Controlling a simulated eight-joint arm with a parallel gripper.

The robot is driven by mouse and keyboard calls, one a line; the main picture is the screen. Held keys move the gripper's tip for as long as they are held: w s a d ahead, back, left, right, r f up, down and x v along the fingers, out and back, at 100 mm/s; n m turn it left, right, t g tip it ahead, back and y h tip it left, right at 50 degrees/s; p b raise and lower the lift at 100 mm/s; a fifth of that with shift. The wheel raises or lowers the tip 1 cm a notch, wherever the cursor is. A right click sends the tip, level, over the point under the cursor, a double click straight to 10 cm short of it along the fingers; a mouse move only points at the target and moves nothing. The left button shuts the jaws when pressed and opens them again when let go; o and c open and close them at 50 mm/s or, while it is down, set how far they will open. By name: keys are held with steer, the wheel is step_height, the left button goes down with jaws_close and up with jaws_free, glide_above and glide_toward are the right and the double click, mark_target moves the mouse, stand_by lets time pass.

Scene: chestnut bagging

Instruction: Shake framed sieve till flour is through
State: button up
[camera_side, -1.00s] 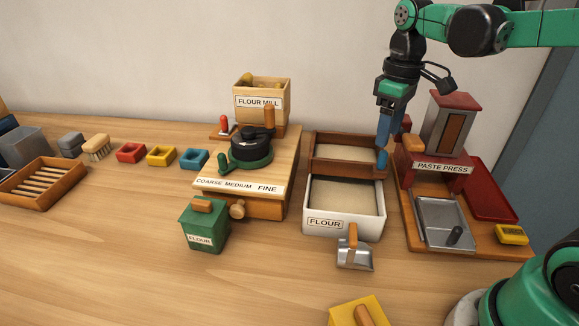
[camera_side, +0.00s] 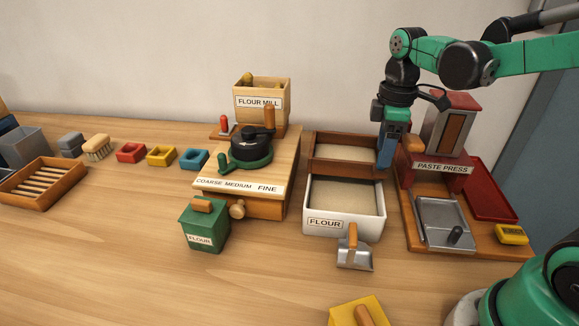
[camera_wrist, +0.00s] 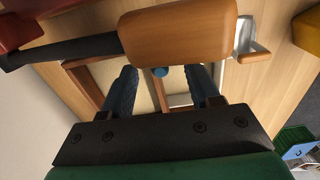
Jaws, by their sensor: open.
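The framed sieve (camera_side: 313,150), a brown wooden frame with pale flour (camera_side: 345,153) inside, sits behind the white box labelled FLOUR (camera_side: 345,223). My gripper (camera_side: 384,165) points down at the frame's right side. In the wrist view, its two dark blue fingers (camera_wrist: 162,88) are open and apart. A small blue knob (camera_wrist: 160,71) shows in the gap between them, with the brown frame (camera_wrist: 85,85) beyond. The fingers hide the knob in the side view.
The paste press (camera_side: 443,167) stands close right of my gripper. Its wooden handle (camera_wrist: 180,30) looms large across the wrist view. The flour mill (camera_side: 262,90) stands left of the sieve. A metal scoop (camera_side: 355,254) lies before the white box. The front left table is clear.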

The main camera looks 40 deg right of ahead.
steer(key=shift+f, duration=0.2)
steer(key=shift+f, duration=0.8)
